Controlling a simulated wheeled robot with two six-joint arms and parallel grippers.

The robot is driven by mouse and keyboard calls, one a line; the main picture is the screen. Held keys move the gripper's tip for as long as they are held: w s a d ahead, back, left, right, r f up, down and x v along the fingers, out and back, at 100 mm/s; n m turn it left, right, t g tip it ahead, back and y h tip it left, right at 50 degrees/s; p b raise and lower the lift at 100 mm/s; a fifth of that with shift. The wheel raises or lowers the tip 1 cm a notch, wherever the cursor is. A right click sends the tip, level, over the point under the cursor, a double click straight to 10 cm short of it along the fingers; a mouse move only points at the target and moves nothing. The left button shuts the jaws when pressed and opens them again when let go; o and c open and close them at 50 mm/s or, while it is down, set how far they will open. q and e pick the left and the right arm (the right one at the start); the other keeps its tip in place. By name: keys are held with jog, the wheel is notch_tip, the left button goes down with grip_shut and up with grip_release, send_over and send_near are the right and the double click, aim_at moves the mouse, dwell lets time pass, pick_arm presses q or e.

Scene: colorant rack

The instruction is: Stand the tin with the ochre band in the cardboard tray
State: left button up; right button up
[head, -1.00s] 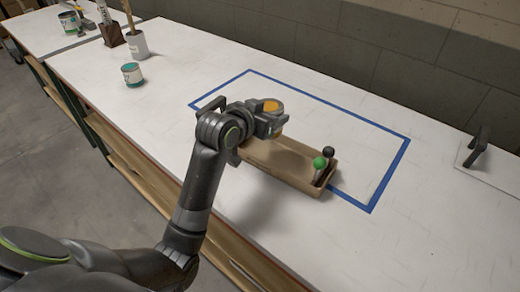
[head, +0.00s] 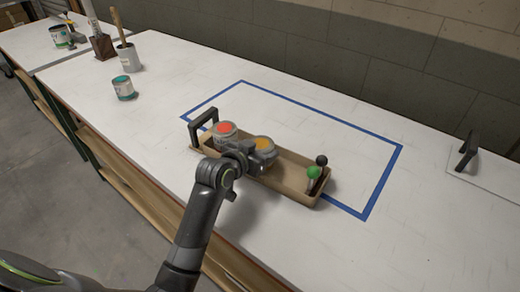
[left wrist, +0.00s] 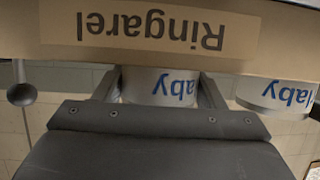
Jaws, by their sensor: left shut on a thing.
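The tin with the ochre top (head: 264,143) is at the middle of the cardboard tray (head: 290,190). My left gripper (head: 262,156) is shut on it from the near side. In the left wrist view, which is upside down, the held tin (left wrist: 160,84) shows pale with blue lettering between the two fingers, its lower part hidden behind the tray wall (left wrist: 230,58). It looks upright. Whether its base touches the tray floor cannot be seen. The ochre band itself is hidden. My right gripper is not in view.
A red-topped tin (head: 225,128) stands beside the held one, at the tray's left end near a black handle (head: 203,122). Blue tape (head: 330,112) outlines clear table behind. A teal-banded tin (head: 123,88) stands far left.

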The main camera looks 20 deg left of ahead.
pick_arm(q)
jog(key=o, duration=1.1)
jog(key=shift+s+r, duration=0.15)
jog(key=v, duration=1.1)
jog(key=shift+s+a+r, duration=0.1)
jog(key=shift+s+r, duration=0.15)
jog(key=shift+s, duration=0.05)
jog(key=shift+s+f, duration=0.1)
